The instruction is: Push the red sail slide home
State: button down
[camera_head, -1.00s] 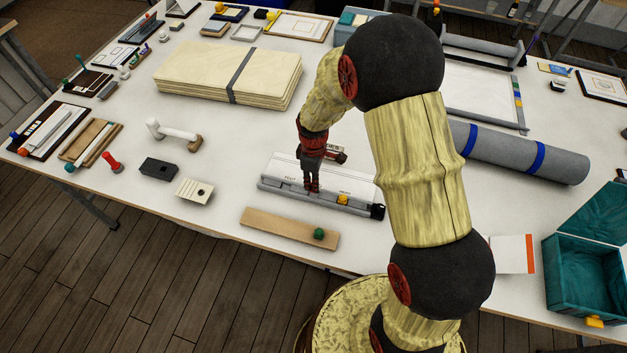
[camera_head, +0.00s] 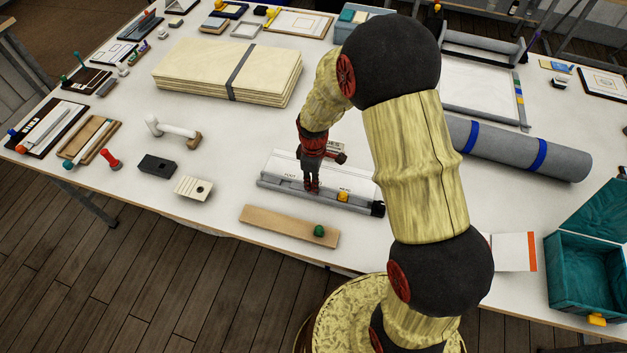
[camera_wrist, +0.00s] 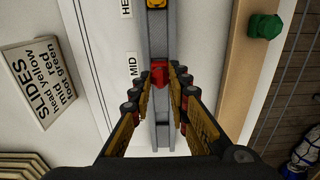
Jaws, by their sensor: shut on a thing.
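The red sail slide (camera_wrist: 160,74) sits in the grey channel of the spar track (camera_wrist: 164,136), beside the MID label (camera_wrist: 133,65) in the wrist view. My gripper (camera_wrist: 161,84) is shut on the red slide, a finger on each side. In the head view my gripper (camera_head: 312,188) points down into the track, left of the yellow slide (camera_head: 343,197), and hides the red slide. The yellow slide also shows at the top of the wrist view (camera_wrist: 158,3), near the HEAD label.
A green slide (camera_head: 319,230) stands on a wooden strip (camera_head: 270,222) in front of the track. A sign (camera_wrist: 41,84) reads head yellow, mid red, foot green. Pale boards (camera_head: 200,72) lie behind left; a grey roll (camera_head: 510,150) lies right.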

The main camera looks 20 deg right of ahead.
jog(key=shift+f+b, duration=0.4)
jog(key=shift+f, duration=0.35)
jog(key=c, duration=1.6)
grip_release()
jog(key=shift+r, duration=0.1)
jog(key=shift+r+p, duration=2.4)
jog(key=shift+r, duration=1.1)
